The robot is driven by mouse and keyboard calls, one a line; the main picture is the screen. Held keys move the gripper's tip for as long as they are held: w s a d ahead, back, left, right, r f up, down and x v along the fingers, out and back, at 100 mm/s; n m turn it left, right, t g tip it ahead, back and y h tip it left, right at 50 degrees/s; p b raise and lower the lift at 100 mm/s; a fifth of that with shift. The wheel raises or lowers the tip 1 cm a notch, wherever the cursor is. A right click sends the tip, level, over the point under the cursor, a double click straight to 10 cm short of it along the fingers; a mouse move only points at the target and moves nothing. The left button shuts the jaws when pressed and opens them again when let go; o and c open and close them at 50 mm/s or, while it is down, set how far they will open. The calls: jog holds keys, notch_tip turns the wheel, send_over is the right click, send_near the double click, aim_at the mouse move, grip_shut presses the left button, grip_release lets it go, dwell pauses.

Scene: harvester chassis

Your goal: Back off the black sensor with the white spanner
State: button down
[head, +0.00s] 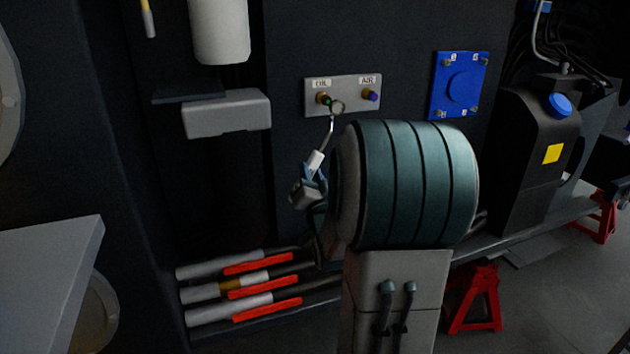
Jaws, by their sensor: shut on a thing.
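A pale plate (345,84) on the dark wall carries two fittings. Under the OIL label is a brass fitting with a dark, slightly green end (325,99), which appears to be the black sensor. Under the AIR label is a brass fitting with a blue-violet end (372,96). My gripper (311,176) is below the plate, shut on the white handle of the spanner (316,160). The spanner points up, and its ring end is just right of and slightly below the OIL fitting. I cannot tell whether it touches or surrounds the sensor.
A blue bolted cover (460,85) is right of the plate. A grey box (227,115) and a white cylinder (219,30) are left. A black tank with a blue cap (559,104) stands right. Grey rods with red parts (262,285) lie below. My arm blocks the lower middle.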

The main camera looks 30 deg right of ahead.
jog(key=w, duration=0.2)
jog(key=w+d+b, duration=0.1)
jog(key=shift+w, duration=0.35)
jog(key=shift+b, duration=0.75)
dwell(0.4)
jog(key=shift+w, duration=0.2)
dwell(0.4)
jog(key=shift+w+d+b, duration=0.25)
jog(key=shift+w+b, duration=0.1)
jog(key=shift+w, duration=0.65)
jog(key=d+n+b, duration=0.1)
jog(key=n+b, duration=0.1)
jog(key=d+f+n+b, duration=0.1)
jog(key=shift+s+d+t+y, duration=0.3)
jog(key=shift+d+t+y, duration=0.05)
jog(key=shift+t+y, duration=0.05)
